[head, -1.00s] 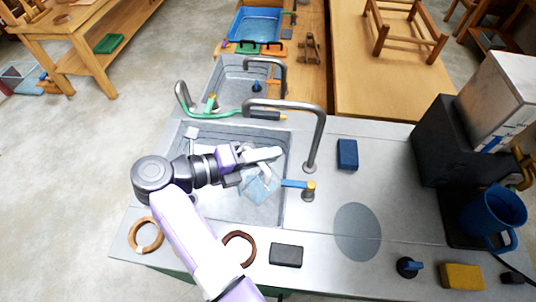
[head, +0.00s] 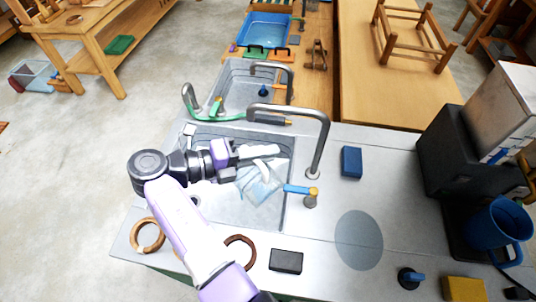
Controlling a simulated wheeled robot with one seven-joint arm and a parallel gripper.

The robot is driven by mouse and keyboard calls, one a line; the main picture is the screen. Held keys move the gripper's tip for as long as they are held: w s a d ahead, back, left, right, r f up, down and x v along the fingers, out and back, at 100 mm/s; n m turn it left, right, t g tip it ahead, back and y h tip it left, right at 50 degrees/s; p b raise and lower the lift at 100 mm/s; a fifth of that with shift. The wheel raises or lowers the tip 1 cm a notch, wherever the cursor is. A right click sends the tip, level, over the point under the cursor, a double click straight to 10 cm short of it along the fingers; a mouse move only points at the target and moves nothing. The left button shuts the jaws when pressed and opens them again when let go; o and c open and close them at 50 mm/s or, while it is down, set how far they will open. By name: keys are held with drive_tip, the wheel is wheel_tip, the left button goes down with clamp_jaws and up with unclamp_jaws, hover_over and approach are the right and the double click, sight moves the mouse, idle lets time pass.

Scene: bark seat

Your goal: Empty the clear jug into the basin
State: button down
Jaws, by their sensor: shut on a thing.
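My gripper (head: 245,155) is over the near basin (head: 225,209), shut on the clear jug (head: 262,184). The jug is see-through with a bluish tint and a whitish handle-like part by my fingers. It is tilted over the basin, beside the tall tap. My fingers and wrist hide part of the jug. Whether liquid is in it or flowing out cannot be made out.
A tall curved tap (head: 318,145) and a blue-handled valve (head: 308,194) stand at the basin's right edge. A blue sponge (head: 351,161), a dark block (head: 286,261) and brown rings (head: 147,236) lie on the counter. A blue jug (head: 497,225) stands far right.

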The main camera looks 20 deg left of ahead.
drive_tip(key=shift+a+r, duration=0.1)
drive_tip(key=shift+a, duration=0.05)
drive_tip(key=s+d+f+m+t+y+b, duration=0.1)
drive_tip(key=d+f+m+y+b, duration=0.1)
drive_tip(key=f+m, duration=0.3)
drive_tip(key=s+d+f+m+t+y+b, duration=0.1)
drive_tip(key=d+f+m+y, duration=0.3)
drive_tip(key=f, duration=0.5)
drive_tip(key=shift+s+d+f+m+t+y+b, duration=0.15)
drive_tip(key=shift+s+f+m+t+y+b, duration=0.2)
drive_tip(key=shift+m+y+b, duration=0.4)
idle(0.6)
wheel_tip(320, 180, up, 8)
drive_tip(key=n+g+h+p, duration=0.2)
drive_tip(key=n+h+p, duration=0.2)
drive_tip(key=n, duration=0.1)
idle(0.3)
